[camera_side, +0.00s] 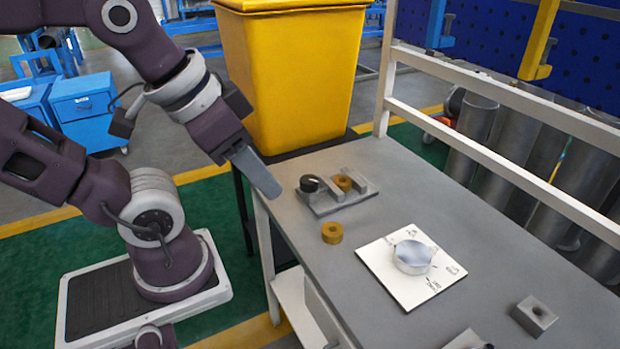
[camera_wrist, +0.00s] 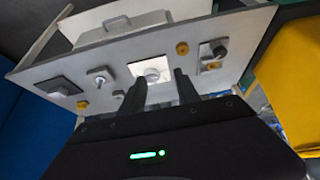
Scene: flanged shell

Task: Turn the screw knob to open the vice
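The grey vice (camera_side: 335,204) lies on the table's far left corner. Its black screw knob (camera_side: 309,183) is at the left end, and a brass ring-shaped part (camera_side: 342,182) sits by its upright jaws. In the wrist view the vice (camera_wrist: 205,58) is right of my fingers, with its knob (camera_wrist: 219,51) facing up. My gripper (camera_side: 262,178) hangs in the air left of the vice, apart from the knob. The wrist view shows my gripper (camera_wrist: 160,76) with its two dark fingers apart and nothing between them. The exact gap between the jaws is too small to tell.
A loose brass ring (camera_side: 332,232) lies near the vice. A white plate (camera_side: 385,268) bears a silver round shell (camera_side: 412,255). A grey block with a hole (camera_side: 535,315) is at the near right. A yellow bin (camera_side: 295,70) stands behind; a white rail (camera_side: 500,170) edges the table.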

